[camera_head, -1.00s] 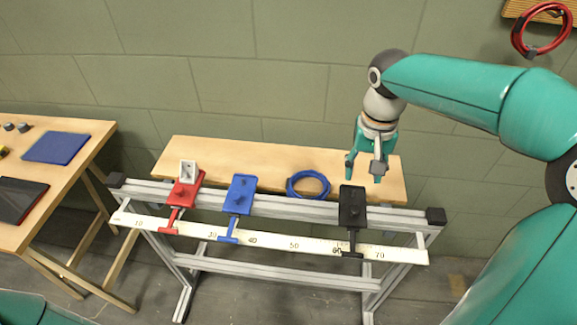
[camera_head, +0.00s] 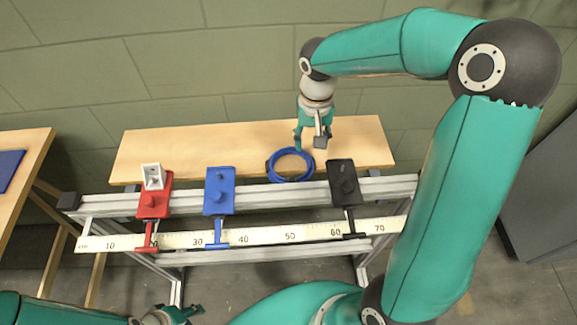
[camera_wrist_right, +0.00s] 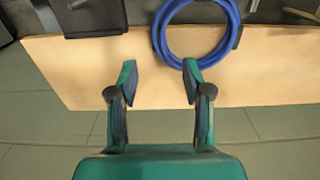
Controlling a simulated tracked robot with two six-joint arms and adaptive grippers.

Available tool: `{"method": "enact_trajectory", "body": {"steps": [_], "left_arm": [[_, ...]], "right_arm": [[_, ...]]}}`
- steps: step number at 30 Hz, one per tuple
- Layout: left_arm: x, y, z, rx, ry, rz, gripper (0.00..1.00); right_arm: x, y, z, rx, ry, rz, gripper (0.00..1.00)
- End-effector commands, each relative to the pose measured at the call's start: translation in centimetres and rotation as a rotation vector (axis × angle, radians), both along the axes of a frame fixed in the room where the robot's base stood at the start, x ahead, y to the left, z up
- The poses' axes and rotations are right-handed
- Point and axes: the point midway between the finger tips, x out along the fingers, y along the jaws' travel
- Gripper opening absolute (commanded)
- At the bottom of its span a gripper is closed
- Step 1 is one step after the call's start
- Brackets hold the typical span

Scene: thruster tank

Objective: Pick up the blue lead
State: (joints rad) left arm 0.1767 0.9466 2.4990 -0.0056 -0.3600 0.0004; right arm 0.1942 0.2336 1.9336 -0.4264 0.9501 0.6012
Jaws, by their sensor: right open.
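The blue lead (camera_head: 270,166) is a coiled ring at the near edge of the wooden board, just behind the metal rail. In the right wrist view the coil (camera_wrist_right: 158,36) is at the top, right of centre, cut by the frame edge. My right gripper (camera_head: 309,144) is open and empty, pointing down just behind and right of the coil. In the wrist view its fingertips (camera_wrist_right: 160,78) are wide apart; the right one is close to the coil's lower edge, contact unclear. My left gripper (camera_head: 180,314) is partly in view at the bottom left, away from the lead; its jaw opening is unclear.
A metal frame carries a white numbered scale (camera_head: 265,236). Red (camera_head: 155,204), blue (camera_head: 219,191) and black (camera_head: 344,183) sliders sit along the rail; the black one is close right of the lead. The wooden board (camera_head: 190,145) is clear behind. Another table stands at left.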

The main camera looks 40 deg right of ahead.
Motion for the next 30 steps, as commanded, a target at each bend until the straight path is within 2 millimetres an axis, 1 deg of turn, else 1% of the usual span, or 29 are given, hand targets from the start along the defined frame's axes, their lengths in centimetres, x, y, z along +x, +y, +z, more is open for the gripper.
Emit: {"method": "enact_trajectory", "body": {"steps": [1,3,8,10,15,18,21,27,28,30], "left_arm": [[0.0,0.0,-0.1,0.000,0.000,0.000,0.40],[0.0,0.0,-0.1,0.000,0.000,0.000,0.40],[0.0,0.0,-0.1,0.000,0.000,0.000,0.40],[0.0,0.0,-0.1,0.000,0.000,0.000,0.40],[0.0,0.0,-0.1,0.000,0.000,0.000,0.40],[0.0,0.0,-0.2,0.000,0.000,0.000,0.40],[0.0,0.0,-0.2,0.000,0.000,0.000,0.40],[0.0,0.0,-0.2,0.000,0.000,0.000,0.40],[0.0,0.0,-0.2,0.000,0.000,0.000,0.40],[0.0,0.0,-0.2,0.000,0.000,0.000,0.40]], "right_arm": [[-0.1,0.0,-0.8,0.000,0.002,0.000,0.49],[0.0,0.0,-1.3,0.000,0.001,0.001,0.49],[-0.2,0.1,-2.1,0.000,0.001,0.002,0.49],[-0.3,0.2,-2.7,0.001,0.002,0.001,0.49],[-1.0,0.7,-5.1,0.002,0.005,0.001,0.49],[-0.9,0.6,-6.3,0.000,0.002,0.002,0.49],[-0.9,0.6,-6.8,0.000,0.000,0.001,0.49],[-0.8,0.6,-6.9,0.000,-0.001,0.000,0.49],[-0.8,0.6,-6.9,0.000,-0.001,0.000,0.48],[-0.8,0.6,-6.9,0.000,-0.001,0.000,0.36]]}}
